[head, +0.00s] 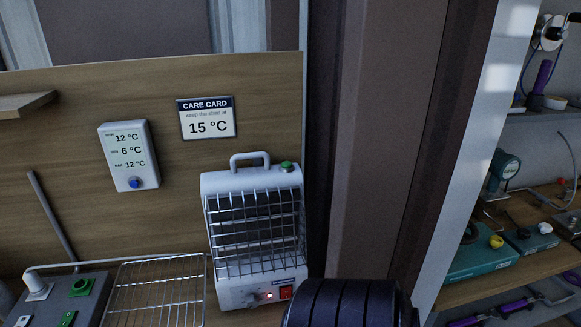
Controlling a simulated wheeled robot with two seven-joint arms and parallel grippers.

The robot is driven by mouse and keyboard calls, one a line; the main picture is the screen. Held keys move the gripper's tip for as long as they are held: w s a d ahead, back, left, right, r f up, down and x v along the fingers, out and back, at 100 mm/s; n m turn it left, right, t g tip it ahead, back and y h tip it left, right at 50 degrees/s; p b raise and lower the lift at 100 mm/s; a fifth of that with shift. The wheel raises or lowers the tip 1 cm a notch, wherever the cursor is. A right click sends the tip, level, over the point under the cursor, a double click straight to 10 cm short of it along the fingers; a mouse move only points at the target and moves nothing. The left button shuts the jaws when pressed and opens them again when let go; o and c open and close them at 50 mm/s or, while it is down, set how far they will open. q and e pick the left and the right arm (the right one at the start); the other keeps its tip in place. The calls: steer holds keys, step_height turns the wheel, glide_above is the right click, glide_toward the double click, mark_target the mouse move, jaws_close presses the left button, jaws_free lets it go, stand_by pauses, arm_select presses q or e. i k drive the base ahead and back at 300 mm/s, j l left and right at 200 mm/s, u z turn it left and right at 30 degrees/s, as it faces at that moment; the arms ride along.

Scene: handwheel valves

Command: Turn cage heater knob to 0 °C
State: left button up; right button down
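A white cage heater (254,230) with a wire grille and a top handle stands against the wooden board. Its lower front panel has a small pale knob (252,300), a small red light and a red switch (285,293). The knob is small and dark in the picture, so its setting cannot be read. A green button (286,166) sits on its top right. A dark ribbed cylinder, likely part of my arm, covers the area at the heater's lower right. Neither gripper's fingers show.
A care card (207,118) on the board reads 15 °C. A white thermometer (129,156) reads 12, 6 and 12 °C. A wire rack (155,290) and a grey box with green parts (75,298) lie left of the heater. Cluttered shelves (520,260) stand at far right.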

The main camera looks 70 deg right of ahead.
mark_target(252, 301)
steer(key=z, duration=2)
